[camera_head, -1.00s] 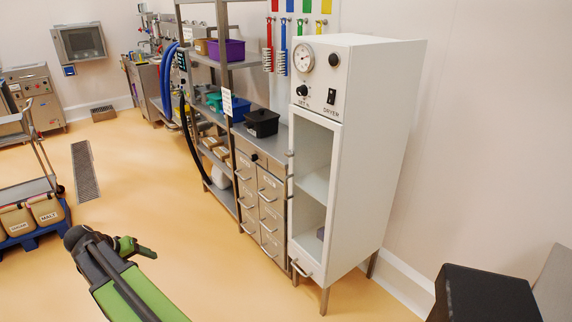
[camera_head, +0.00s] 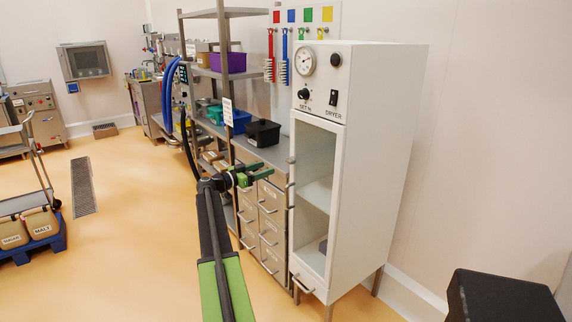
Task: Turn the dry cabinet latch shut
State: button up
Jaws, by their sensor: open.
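The dry cabinet (camera_head: 375,170) is a tall white box at the right, with a gauge, knobs and a switch on top of its front. Its glass-fronted door (camera_head: 314,190) faces left; I cannot tell whether it is fully closed. Small grey metal fittings (camera_head: 290,185) sit at the door's left edge, and a bar handle (camera_head: 302,284) is at its bottom. Which one is the latch, and how it is turned, is too small to tell. My gripper (camera_head: 264,171) is open and empty, left of the door's edge in the picture, in front of the drawers.
A steel drawer unit (camera_head: 272,225) stands left of the cabinet, with a black bin (camera_head: 262,133) on top. A shelf rack (camera_head: 224,80) stands behind. A black box (camera_head: 500,298) is at the lower right. The floor (camera_head: 130,230) at left is open.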

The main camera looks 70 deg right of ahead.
aim_at(287, 161)
jog(key=x, duration=1.1)
jog(key=shift+s+d, duration=0.15)
jog(key=shift+d, duration=0.25)
jog(key=shift+c, duration=0.5)
